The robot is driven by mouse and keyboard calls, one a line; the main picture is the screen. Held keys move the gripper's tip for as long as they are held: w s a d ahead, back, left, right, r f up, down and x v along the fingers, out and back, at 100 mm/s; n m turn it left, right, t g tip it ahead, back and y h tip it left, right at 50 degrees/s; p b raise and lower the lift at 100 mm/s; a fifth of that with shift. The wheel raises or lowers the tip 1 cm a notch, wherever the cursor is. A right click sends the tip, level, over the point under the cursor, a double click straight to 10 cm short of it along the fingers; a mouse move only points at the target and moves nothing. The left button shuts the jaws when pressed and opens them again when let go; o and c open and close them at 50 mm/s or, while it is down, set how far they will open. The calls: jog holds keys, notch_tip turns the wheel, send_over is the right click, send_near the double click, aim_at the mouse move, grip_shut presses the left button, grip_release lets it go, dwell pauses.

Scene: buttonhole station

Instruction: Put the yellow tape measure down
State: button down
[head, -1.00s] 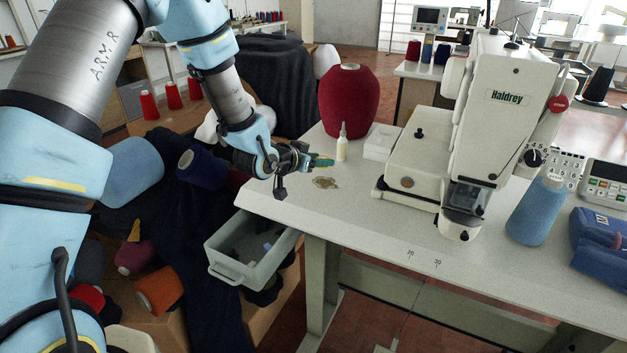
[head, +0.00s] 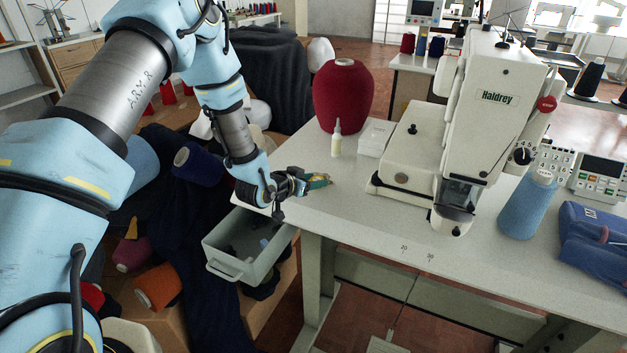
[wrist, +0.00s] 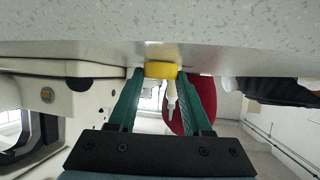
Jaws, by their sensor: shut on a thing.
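The yellow tape measure (wrist: 161,70) shows in the wrist view between the two green fingertips of my gripper (head: 318,181). My gripper is shut on it. In the wrist view the tape measure is right at the speckled tabletop, at or very near contact; I cannot tell if it touches. In the head view the gripper is low over the left end of the pale table (head: 352,214), and its fingers mostly hide the tape measure.
A white-capped bottle (head: 336,141), a white box (head: 376,138) and a dark red cone of thread (head: 343,98) stand behind the gripper. The Haldrey machine (head: 488,120) is to the right. A grey drawer bin (head: 246,250) is below left.

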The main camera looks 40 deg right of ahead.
jog(key=shift+c, duration=1.7)
grip_release()
jog(key=shift+f, duration=0.1)
